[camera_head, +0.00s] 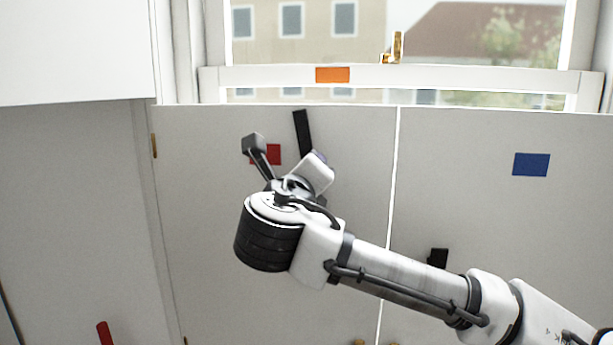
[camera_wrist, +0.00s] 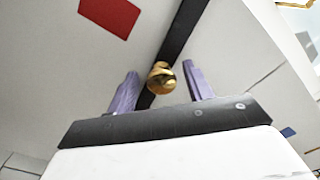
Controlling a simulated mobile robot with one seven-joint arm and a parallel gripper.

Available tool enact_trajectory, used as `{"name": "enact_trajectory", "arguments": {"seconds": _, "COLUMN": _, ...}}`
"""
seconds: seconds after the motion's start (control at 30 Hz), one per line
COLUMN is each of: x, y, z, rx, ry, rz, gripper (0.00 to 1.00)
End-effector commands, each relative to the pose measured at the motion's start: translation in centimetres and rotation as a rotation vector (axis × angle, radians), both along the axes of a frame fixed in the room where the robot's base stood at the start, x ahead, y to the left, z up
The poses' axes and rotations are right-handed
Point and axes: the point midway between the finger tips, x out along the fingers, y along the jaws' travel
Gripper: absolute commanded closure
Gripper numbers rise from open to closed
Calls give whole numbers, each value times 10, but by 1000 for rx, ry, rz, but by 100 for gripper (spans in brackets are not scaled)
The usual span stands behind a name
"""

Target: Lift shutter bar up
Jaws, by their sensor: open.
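The shutter bar is a black strip (camera_head: 302,133) on the left white shutter panel, slightly tilted, its lower part hidden behind my arm in the head view. In the wrist view the bar (camera_wrist: 185,28) runs diagonally away from my gripper (camera_wrist: 160,72). A round brass knob (camera_wrist: 161,78) sits on the bar. My gripper is open, with one purple finger on each side of the knob. I cannot tell whether either finger touches it. In the head view the fingers are mostly hidden by my wrist.
A black bracket (camera_head: 437,258) is on the right shutter (camera_head: 470,205), partly behind my arm. A red patch (camera_head: 274,154) and a blue patch (camera_head: 531,164) mark the shutters. The window sash (camera_head: 440,77) with an orange patch (camera_head: 332,75) is above. A white cabinet (camera_head: 75,50) is at left.

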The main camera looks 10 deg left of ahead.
Motion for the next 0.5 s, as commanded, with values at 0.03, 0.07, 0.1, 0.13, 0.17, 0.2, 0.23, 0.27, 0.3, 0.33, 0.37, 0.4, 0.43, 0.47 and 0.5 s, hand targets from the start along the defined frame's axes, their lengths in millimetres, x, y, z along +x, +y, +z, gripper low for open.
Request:
{"name": "enact_trajectory", "arguments": {"seconds": 0.03, "x": -6, "y": 1, "z": -2, "rx": -1, "ry": -2, "rz": 2, "gripper": 49}}
{"name": "enact_trajectory", "arguments": {"seconds": 0.07, "x": -10, "y": 1, "z": -2, "rx": -1, "ry": -3, "rz": 2, "gripper": 49}}
{"name": "enact_trajectory", "arguments": {"seconds": 0.1, "x": -17, "y": 1, "z": -3, "rx": -2, "ry": -4, "rz": 2, "gripper": 49}}
{"name": "enact_trajectory", "arguments": {"seconds": 0.13, "x": -23, "y": 2, "z": -3, "rx": -3, "ry": -3, "rz": 2, "gripper": 49}}
{"name": "enact_trajectory", "arguments": {"seconds": 0.17, "x": -30, "y": 2, "z": -3, "rx": -3, "ry": -5, "rz": 2, "gripper": 49}}
{"name": "enact_trajectory", "arguments": {"seconds": 0.2, "x": -39, "y": 2, "z": -4, "rx": -3, "ry": -4, "rz": 2, "gripper": 49}}
{"name": "enact_trajectory", "arguments": {"seconds": 0.23, "x": -46, "y": 2, "z": -4, "rx": -4, "ry": -5, "rz": 2, "gripper": 49}}
{"name": "enact_trajectory", "arguments": {"seconds": 0.27, "x": -53, "y": 2, "z": -4, "rx": -5, "ry": -5, "rz": 1, "gripper": 49}}
{"name": "enact_trajectory", "arguments": {"seconds": 0.3, "x": -63, "y": 3, "z": -4, "rx": -4, "ry": -5, "rz": 1, "gripper": 49}}
{"name": "enact_trajectory", "arguments": {"seconds": 0.33, "x": -70, "y": 3, "z": -4, "rx": -4, "ry": -5, "rz": 1, "gripper": 49}}
{"name": "enact_trajectory", "arguments": {"seconds": 0.37, "x": -77, "y": 3, "z": -4, "rx": -4, "ry": -5, "rz": 1, "gripper": 49}}
{"name": "enact_trajectory", "arguments": {"seconds": 0.4, "x": -86, "y": 3, "z": -3, "rx": -3, "ry": -5, "rz": 1, "gripper": 49}}
{"name": "enact_trajectory", "arguments": {"seconds": 0.43, "x": -92, "y": 4, "z": -3, "rx": -3, "ry": -4, "rz": 2, "gripper": 49}}
{"name": "enact_trajectory", "arguments": {"seconds": 0.47, "x": -98, "y": 4, "z": -3, "rx": -4, "ry": -4, "rz": 0, "gripper": 49}}
{"name": "enact_trajectory", "arguments": {"seconds": 0.5, "x": -105, "y": 4, "z": -3, "rx": -4, "ry": -3, "rz": 1, "gripper": 49}}
